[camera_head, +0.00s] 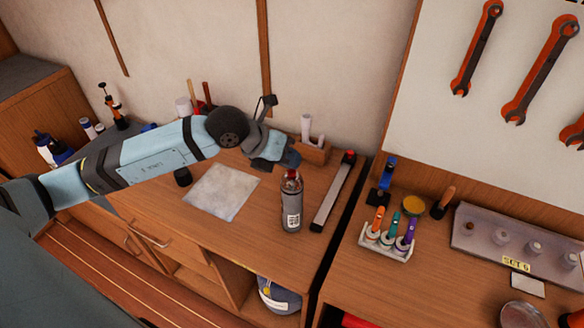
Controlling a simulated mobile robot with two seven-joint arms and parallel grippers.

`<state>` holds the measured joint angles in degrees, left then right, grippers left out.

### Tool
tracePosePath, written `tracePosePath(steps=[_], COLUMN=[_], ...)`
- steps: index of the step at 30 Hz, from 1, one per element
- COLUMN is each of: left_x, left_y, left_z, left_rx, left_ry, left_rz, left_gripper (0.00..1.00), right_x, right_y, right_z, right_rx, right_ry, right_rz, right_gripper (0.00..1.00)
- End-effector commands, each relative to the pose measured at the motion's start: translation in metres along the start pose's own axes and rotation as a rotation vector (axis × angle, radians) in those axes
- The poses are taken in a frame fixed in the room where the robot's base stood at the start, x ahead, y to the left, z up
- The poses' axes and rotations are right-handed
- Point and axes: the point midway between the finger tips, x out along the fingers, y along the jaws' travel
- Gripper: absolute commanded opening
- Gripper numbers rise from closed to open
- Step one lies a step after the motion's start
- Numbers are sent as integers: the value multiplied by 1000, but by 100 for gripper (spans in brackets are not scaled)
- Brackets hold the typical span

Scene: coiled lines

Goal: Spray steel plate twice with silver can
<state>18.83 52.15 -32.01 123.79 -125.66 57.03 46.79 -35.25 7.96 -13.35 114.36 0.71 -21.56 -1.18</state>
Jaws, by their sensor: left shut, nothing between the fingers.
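The silver can (292,211) stands upright on the wooden workbench, with a red top and a white label. The steel plate (222,191) lies flat on the bench to the left of the can, a light grey sheet. My left arm reaches in from the left above the plate. My left gripper (288,160) is shut and empty, just above and behind the can's top. I cannot tell whether it touches the can. My right gripper is not in view.
A long metal bar (333,192) with a red end lies right of the can. A wooden block with white tubes (312,150) stands behind the gripper. A gap separates this bench from the right one, which holds a rack of coloured tools (388,238). Bare bench lies in front of the can.

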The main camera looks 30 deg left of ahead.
Motion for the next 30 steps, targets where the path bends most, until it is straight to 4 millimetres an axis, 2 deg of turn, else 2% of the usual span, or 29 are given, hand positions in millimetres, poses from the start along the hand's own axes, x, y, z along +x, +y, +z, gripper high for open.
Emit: tracePosePath(steps=[19,30], left_x=[-41,-42], left_y=[-30,-30], left_z=[30,31], left_rx=[1,0], left_ry=[-2,-1], left_rz=[-2,-1], left_gripper=[0,0], right_x=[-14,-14], right_y=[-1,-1], right_z=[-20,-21], right_rx=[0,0], right_ry=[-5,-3], right_rz=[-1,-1], right_gripper=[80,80])
